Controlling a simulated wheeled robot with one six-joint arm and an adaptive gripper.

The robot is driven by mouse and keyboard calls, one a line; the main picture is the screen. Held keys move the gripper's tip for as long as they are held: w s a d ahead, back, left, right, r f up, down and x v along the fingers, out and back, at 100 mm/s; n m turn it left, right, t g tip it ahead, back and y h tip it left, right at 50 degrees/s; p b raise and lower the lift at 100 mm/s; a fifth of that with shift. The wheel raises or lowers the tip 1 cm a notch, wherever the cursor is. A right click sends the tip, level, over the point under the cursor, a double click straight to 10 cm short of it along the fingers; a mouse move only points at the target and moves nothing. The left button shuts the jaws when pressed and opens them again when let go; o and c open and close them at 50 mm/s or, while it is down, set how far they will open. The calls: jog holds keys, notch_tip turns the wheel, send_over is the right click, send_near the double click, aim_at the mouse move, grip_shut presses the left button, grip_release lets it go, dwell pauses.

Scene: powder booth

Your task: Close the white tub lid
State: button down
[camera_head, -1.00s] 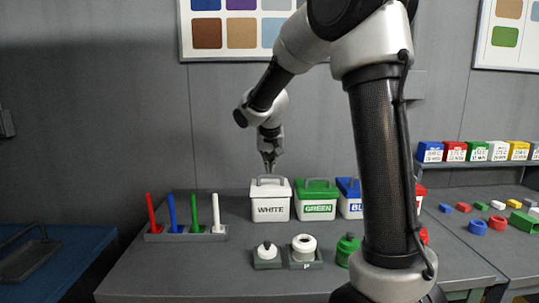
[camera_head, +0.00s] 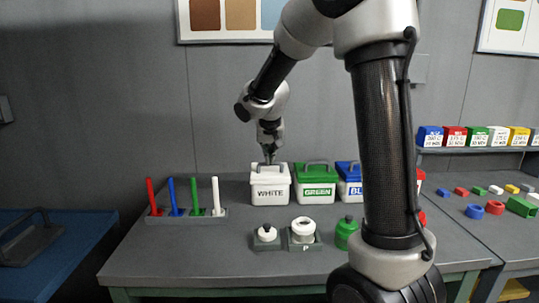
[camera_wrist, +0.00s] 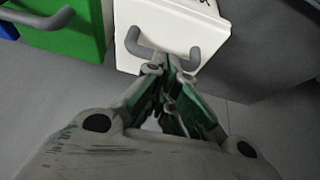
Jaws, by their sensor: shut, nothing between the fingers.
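The white tub (camera_head: 271,188) stands on the bench, marked WHITE on its front. Its lid (camera_head: 259,168) sits on top and looks level; whether it is fully seated cannot be told. In the wrist view, the white lid (camera_wrist: 180,15) shows with its grey arched handle (camera_wrist: 200,58). My gripper (camera_head: 268,158) is above the lid, pointing down. In the wrist view, my gripper (camera_wrist: 172,60) has its fingertips together close to the handle, between its two ends. It holds nothing. Whether the fingertips touch the lid or handle is unclear.
A green tub (camera_head: 316,188) and a blue tub (camera_head: 347,187) stand just right. A rack of coloured sticks (camera_head: 188,214) is at left. White jars on small stands and a green jar (camera_head: 345,229) are in front. My arm hides part of the right side.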

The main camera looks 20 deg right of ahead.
jog(key=v, duration=1.2)
jog(key=s+d+f+n+y, duration=0.1)
jog(key=s+f+n, duration=0.1)
jog(key=s, duration=1.2)
jog(key=s+f+n+y, duration=0.1)
jog(key=s+f, duration=0.3)
jog(key=s, duration=1.1)
jog(key=shift+d+f+n+g, duration=0.2)
jog(key=shift+d+n+g, duration=0.2)
jog(key=shift+n, duration=0.3)
